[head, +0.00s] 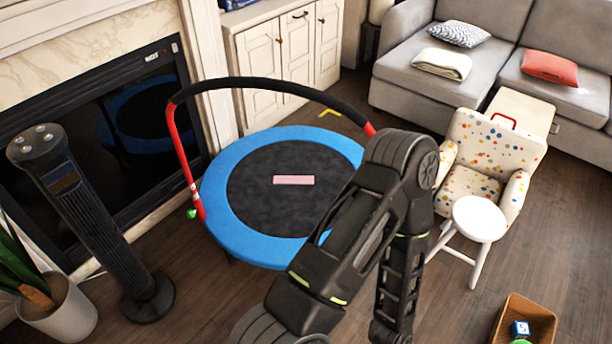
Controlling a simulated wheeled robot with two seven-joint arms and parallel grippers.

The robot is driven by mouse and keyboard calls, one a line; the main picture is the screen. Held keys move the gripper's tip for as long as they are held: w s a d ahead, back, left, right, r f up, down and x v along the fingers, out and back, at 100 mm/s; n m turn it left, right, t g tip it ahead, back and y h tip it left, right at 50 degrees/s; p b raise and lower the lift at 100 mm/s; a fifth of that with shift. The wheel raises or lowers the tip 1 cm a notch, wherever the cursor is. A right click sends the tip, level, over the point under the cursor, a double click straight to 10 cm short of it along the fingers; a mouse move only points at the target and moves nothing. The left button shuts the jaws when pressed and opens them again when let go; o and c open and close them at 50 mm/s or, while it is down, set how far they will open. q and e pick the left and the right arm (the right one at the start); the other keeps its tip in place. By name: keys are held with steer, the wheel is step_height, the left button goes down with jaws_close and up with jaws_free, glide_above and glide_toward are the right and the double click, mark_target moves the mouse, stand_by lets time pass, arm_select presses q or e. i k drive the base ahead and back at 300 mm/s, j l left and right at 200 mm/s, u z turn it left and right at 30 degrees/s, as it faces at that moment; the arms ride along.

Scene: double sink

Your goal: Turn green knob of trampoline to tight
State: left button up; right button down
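The trampoline (232,224) is round, with a blue rim, a dark mat and a pink strip at the middle of the mat. Its handlebar (262,84) is an arch with red legs and a black padded top. The green knob (192,213) is small and sits low on the left red leg, by the rim; its setting is too small to tell. My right arm stands in front of the trampoline's right side and hides part of the rim and the right leg. No gripper fingers show in the head view, and my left arm is out of view. Nothing touches the knob.
A black tower fan (88,215) and a potted plant (60,310) stand left of the trampoline, near the fireplace (100,120). A white stool (478,220), spotted armchair (480,150) and toy box (525,322) are at right. Wooden floor is clear between fan and trampoline.

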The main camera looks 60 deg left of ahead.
mark_target(190, 213)
steer(key=u, duration=2.05)
steer(key=i+l, duration=0.15)
steer(key=i, duration=0.35)
steer(key=i+l+z, duration=0.15)
steer(key=i, duration=0.4)
steer(key=i+j, duration=0.3)
steer(key=j, duration=0.25)
